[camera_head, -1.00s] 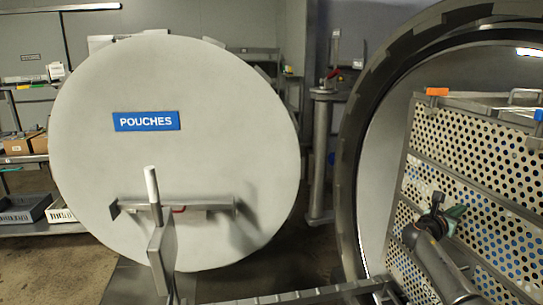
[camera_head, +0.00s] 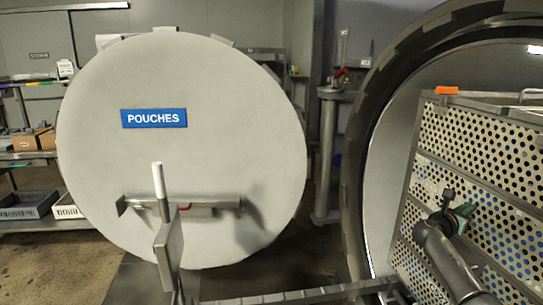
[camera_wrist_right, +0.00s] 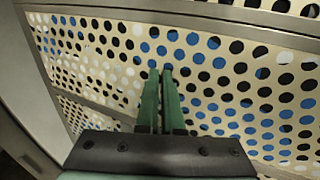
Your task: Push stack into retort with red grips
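The stack (camera_head: 478,140) is a tall cage of perforated cream-coloured panels with grey frames, at the right, partly inside the round mouth of the retort (camera_head: 353,150). An orange grip (camera_head: 446,90) sits on its top left corner. My right gripper (camera_head: 462,212) has green fingers and is in front of the stack's perforated side. In the right wrist view its fingers (camera_wrist_right: 161,71) are together, with nothing seen between them, pointing at the perforated panel (camera_wrist_right: 215,85). Whether the tips touch the panel I cannot tell. My left gripper is out of view.
The round retort door (camera_head: 180,90), labelled POUCHES, stands open at the left. A white-topped post (camera_head: 158,180) stands in front of it. A rail (camera_head: 300,298) runs along the bottom towards the retort. Shelves with boxes (camera_head: 25,142) are at the far left.

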